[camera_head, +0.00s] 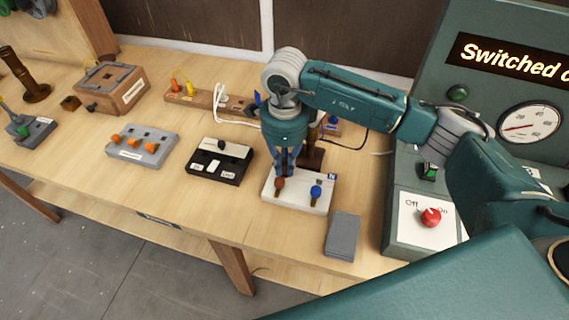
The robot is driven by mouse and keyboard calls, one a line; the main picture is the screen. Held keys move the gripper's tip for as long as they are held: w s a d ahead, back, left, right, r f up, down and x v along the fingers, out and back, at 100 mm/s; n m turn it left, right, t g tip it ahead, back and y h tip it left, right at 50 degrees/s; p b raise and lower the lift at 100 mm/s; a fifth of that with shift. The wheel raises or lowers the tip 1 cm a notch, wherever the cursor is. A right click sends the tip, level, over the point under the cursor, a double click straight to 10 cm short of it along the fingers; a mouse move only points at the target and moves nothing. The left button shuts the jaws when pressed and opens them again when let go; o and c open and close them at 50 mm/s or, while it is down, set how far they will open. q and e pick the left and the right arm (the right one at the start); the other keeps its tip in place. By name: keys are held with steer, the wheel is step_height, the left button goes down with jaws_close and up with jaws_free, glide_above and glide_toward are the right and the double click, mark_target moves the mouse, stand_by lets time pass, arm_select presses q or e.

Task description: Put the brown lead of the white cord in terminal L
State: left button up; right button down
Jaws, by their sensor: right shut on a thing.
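The white terminal block (300,203) stands near the table's front edge. It carries a brown-topped terminal (279,183) on the left and a blue-topped terminal (316,191) on the right, with an N label behind the blue one. No L label is readable. My right gripper (287,167) points down just behind the brown-topped terminal. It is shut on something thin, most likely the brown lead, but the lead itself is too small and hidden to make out. The white cord (219,97) loops up at the back and runs toward my gripper, which hides its end.
A black-and-white switch box (221,161) stands left of the block, and a grey slab (342,236) lies at its front right. The green console (398,221) with a red knob (431,216) closes off the right. A grey block with orange knobs (142,142) is further left.

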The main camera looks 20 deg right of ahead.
steer(key=shift+f, duration=0.25)
